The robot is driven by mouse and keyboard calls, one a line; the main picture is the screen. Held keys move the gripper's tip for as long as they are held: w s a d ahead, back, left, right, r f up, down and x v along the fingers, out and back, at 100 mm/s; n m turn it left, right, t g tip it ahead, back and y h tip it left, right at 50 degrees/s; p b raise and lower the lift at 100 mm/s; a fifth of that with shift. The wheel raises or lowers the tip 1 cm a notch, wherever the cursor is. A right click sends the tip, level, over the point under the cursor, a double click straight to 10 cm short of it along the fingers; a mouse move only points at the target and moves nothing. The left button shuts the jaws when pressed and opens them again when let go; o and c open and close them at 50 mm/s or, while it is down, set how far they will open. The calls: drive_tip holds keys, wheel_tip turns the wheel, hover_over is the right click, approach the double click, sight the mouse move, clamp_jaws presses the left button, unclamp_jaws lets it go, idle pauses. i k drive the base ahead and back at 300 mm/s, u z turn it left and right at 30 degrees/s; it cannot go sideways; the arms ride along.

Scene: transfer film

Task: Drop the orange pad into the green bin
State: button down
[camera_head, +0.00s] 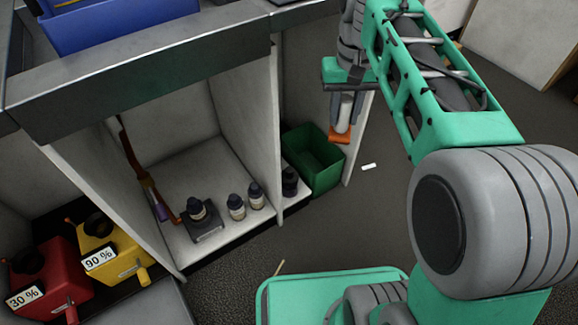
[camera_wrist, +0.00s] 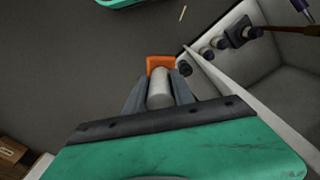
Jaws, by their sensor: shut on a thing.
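The orange pad (camera_head: 340,137) is held at the tips of my gripper (camera_head: 344,124), which points down in the head view. In the wrist view the orange pad (camera_wrist: 160,62) shows just beyond the fingertips of my gripper (camera_wrist: 160,85). A pale cylinder (camera_wrist: 160,90) lies between the fingers. The green bin (camera_head: 318,178) stands at floor level at the right end of the cabinet. In the head view the pad appears over the bin's right edge and higher up; the exact gap cannot be told. I cannot make out the bin in the wrist view.
Several dark-capped bottles (camera_head: 236,207) stand on the low cabinet shelf left of the bin. A white cabinet panel (camera_head: 359,140) rises by the bin's right side. Red (camera_head: 45,280) and yellow (camera_head: 110,252) containers sit lower left. A small white piece (camera_head: 369,166) lies on open floor.

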sight(311, 161)
drive_tip(key=z, duration=0.05)
drive_tip(key=k, duration=0.5)
drive_tip(key=u, duration=4.85)
drive_tip(key=k, duration=2.9)
drive_tip(key=z, duration=0.7)
drive_tip(key=i, duration=0.5)
drive_tip(key=u, duration=0.15)
